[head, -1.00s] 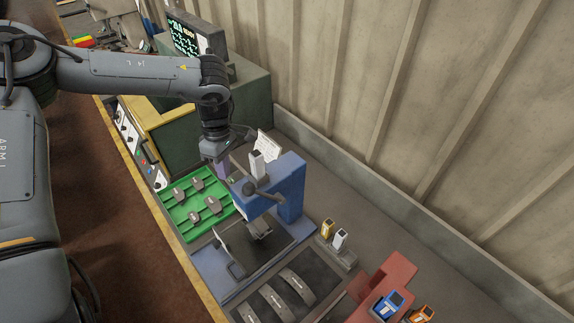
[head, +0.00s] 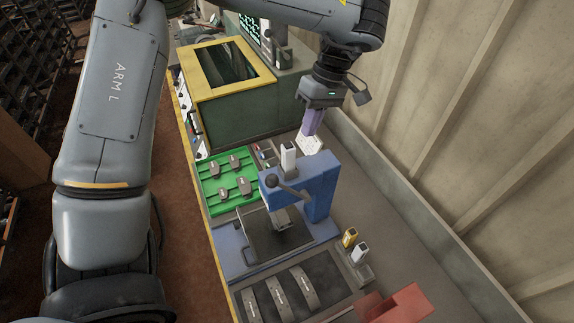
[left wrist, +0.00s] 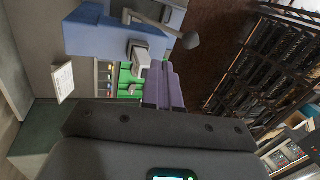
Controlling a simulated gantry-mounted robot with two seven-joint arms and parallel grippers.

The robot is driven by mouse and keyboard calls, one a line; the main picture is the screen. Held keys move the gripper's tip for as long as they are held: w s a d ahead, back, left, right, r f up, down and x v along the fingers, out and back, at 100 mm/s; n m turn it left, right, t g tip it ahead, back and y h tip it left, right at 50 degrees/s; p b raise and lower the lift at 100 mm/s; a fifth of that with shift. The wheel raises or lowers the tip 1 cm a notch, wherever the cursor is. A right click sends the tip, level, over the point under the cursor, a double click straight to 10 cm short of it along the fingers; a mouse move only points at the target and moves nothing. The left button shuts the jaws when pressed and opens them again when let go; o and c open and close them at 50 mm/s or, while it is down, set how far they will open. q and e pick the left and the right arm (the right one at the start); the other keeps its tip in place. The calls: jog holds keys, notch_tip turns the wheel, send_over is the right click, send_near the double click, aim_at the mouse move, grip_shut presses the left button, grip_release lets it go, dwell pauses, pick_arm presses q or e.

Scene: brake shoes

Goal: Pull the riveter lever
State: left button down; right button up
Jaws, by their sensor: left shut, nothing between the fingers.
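The blue riveter (head: 318,192) stands upright on a blue base in the middle of the head view. Its dark lever (head: 290,189) ends in a round knob at the left; the lever with its grey knob also shows at the top of the left wrist view (left wrist: 190,40). My left gripper (head: 312,122), with purple fingers, is shut and empty. It hangs beyond and above the riveter, apart from the lever. My right gripper is not in view.
A green tray (head: 205,188) with several brake shoes lies left of the riveter. A yellow-edged machine (head: 205,92) stands behind. Curved shoes (head: 279,293) lie in front, and small yellow and white items (head: 350,238) are at the right. A ribbed wall bounds the right side.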

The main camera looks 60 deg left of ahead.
pick_arm(q)
jog(key=shift+f, duration=0.1)
jog(key=shift+s+d+f+p, duration=0.2)
jog(key=shift+s+f, duration=0.95)
jog(key=shift+f, duration=0.5)
jog(key=shift+s+d+f+p, duration=0.15)
jog(key=shift+s+f+p, duration=0.1)
jog(key=shift+s+f, duration=1.2)
jog(key=shift+s+d+f+p, duration=0.2)
jog(key=shift+s+f, duration=0.65)
jog(key=shift+f, duration=1.05)
jog(key=shift+s+f, duration=0.1)
